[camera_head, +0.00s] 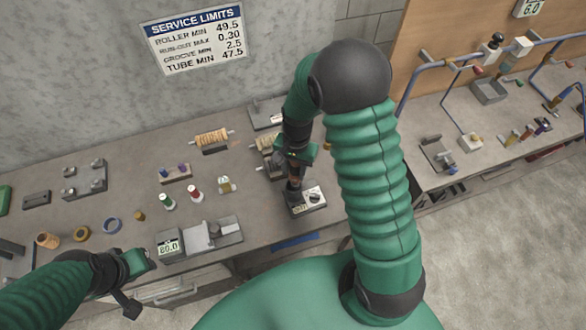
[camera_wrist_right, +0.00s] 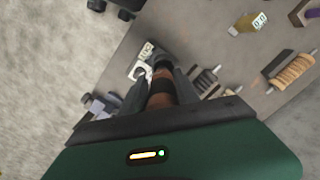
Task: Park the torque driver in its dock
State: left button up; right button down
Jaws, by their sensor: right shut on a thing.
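My right gripper (camera_head: 294,178) is shut on a brown, black-banded tool, which I take to be the torque driver (camera_wrist_right: 160,92). I cannot tell whether driver and device touch, or which fixture is the dock. My left gripper (camera_head: 138,282) is at the bench's front edge, away from the driver; its jaw opening is unclear.
A grey fixture with a 60.0 display (camera_head: 170,247) stands at the front edge. A second bench (camera_head: 420,120) with blue tube frames is at right.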

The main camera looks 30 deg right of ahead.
aim_at(294, 182)
jog(key=shift+f, duration=0.1)
jog(key=shift+a+f, duration=0.15)
jog(key=shift+f, duration=0.05)
jog(key=shift+f+b, duration=0.3)
jog(key=shift+b, duration=0.15)
dwell(0.3)
jog(key=shift+f+b, duration=1.95)
jog(key=shift+f, duration=0.9)
dwell(2.2)
jog(key=c, duration=0.8)
grip_release()
jog(key=shift+s, duration=0.1)
